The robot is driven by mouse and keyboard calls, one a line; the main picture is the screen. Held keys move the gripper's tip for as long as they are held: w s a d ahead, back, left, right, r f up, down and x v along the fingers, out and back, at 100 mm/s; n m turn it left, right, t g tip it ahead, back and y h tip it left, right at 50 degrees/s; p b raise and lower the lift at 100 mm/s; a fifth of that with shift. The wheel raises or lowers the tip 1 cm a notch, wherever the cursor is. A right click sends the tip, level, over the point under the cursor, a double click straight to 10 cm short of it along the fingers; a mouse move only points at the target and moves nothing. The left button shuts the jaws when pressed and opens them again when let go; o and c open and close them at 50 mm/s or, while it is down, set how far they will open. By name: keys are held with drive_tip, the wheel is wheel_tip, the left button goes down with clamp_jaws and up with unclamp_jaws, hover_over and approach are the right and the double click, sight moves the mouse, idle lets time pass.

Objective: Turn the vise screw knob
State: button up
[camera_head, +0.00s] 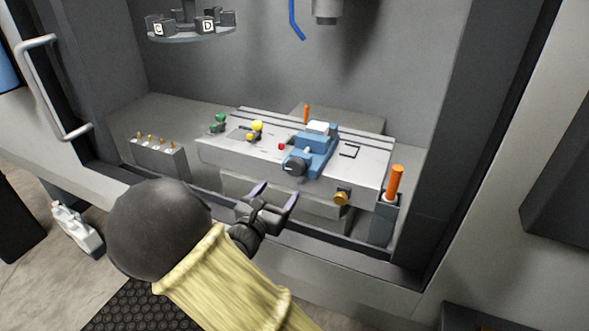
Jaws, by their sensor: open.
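The blue vise (313,146) sits on the light grey machine table, right of its middle, with a pale block (318,128) at its top. Its dark round screw knob (294,165) is on the front end, facing the opening. My gripper (275,194) is open and empty, just in front of and below the knob, apart from it. Its two fingers point toward the table. My arm, in a yellow sleeve, comes in from the bottom.
The grey table (222,152) carries green and yellow parts at left. An orange-handled tool (395,183) stands in a holder at right, near a brass knob (341,198). A block with several small pegs (158,158) is at left. The spindle (326,11) hangs above.

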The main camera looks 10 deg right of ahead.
sight(293, 171)
drive_tip(key=x, duration=1.1)
drive_tip(key=shift+w+p, duration=0.1)
drive_tip(key=shift+p, duration=0.25)
drive_tip(key=c, duration=1)
